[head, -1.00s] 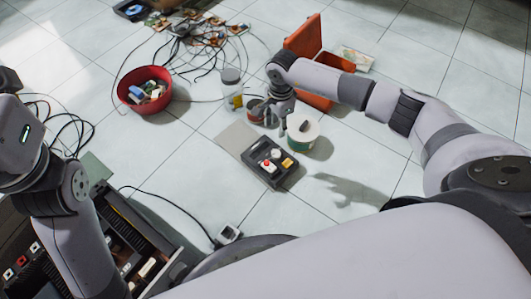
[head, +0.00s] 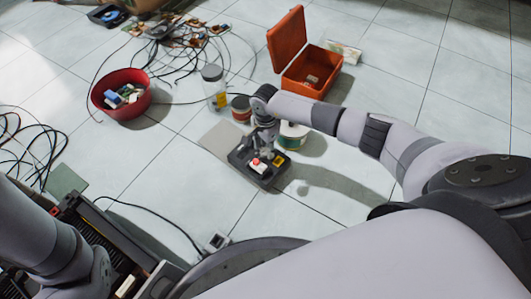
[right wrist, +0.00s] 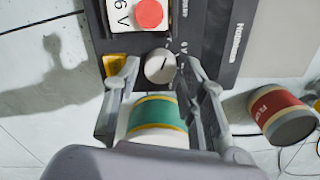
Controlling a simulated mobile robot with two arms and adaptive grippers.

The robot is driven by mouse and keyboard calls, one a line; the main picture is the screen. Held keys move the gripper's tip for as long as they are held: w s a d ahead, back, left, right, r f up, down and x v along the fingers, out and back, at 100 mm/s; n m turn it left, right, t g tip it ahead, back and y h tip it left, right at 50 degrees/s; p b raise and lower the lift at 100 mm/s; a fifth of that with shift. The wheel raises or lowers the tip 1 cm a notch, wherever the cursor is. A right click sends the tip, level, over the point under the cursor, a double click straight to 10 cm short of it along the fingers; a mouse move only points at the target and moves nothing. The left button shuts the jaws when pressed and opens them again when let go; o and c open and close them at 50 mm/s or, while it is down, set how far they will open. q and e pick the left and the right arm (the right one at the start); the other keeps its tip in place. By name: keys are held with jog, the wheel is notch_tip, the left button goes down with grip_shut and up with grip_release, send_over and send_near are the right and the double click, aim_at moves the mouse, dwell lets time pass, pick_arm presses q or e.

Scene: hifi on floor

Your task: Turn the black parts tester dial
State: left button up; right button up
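The black parts tester (head: 243,161) lies flat on the tiled floor. In the right wrist view the tester (right wrist: 211,40) shows its pale round dial (right wrist: 160,66) with a dark pointer line, a red round part on a white panel marked "6 V", and a yellow part. My right gripper (head: 267,151) is over the tester in the head view. In the right wrist view the right gripper (right wrist: 161,64) is open, with one finger on each side of the dial; I cannot tell whether they touch it. My left gripper is out of view.
A green-and-white tin (head: 294,136) stands close beside the tester, under my right arm. A red-banded can (head: 241,109) and a jar (head: 214,88) stand behind. A red bowl (head: 123,100), an open orange box (head: 310,74) and cables lie farther off. Floor at front right is clear.

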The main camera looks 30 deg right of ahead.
jog(key=shift+f, duration=0.7)
jog(key=shift+c, duration=0.4)
jog(key=c, duration=0.8)
